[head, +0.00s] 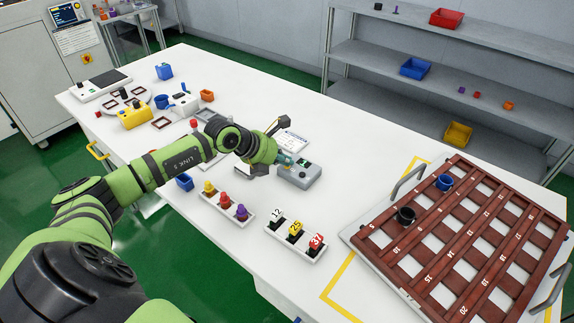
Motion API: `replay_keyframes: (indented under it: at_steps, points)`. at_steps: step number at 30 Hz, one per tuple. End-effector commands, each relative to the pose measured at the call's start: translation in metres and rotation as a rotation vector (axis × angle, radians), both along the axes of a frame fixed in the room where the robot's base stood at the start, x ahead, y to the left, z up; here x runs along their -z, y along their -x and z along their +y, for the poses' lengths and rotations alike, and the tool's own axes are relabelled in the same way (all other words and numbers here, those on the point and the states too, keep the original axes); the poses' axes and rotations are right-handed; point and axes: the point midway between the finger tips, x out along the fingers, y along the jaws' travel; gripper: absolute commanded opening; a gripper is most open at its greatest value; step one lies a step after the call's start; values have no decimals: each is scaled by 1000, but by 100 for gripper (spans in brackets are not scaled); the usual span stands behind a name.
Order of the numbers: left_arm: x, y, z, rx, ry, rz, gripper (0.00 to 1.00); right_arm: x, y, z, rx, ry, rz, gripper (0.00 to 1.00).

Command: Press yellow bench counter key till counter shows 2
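My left arm reaches in from the left over the white bench. Its gripper (284,160) is at the left top edge of a small grey box (302,178) with a dark, screen-like patch and small keys on top. The fingertips are small and partly hidden by the wrist, so I cannot tell whether they touch the box or are open. No number on the box can be read. A yellow box (134,118) with a dark knob on top stands farther back left; no display on it can be read. My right gripper is not in view.
In front of the grey box are a white rack of coloured pegs (226,209) and a holder of numbered tags (295,240). A large brown slotted tray (468,240) fills the right. A blue cup (184,181) stands near the front edge. Shelves stand behind.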

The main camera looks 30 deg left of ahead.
Motion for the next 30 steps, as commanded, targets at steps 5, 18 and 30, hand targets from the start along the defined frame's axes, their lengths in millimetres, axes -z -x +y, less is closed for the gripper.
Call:
replay_keyframes:
  at_steps: [5,18,30]
  points:
    - [-6,1,0,0,0,4,0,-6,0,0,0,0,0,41]
    - [-15,1,0,1,0,2,0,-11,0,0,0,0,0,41]
    - [-43,0,0,1,-1,0,0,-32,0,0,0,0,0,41]
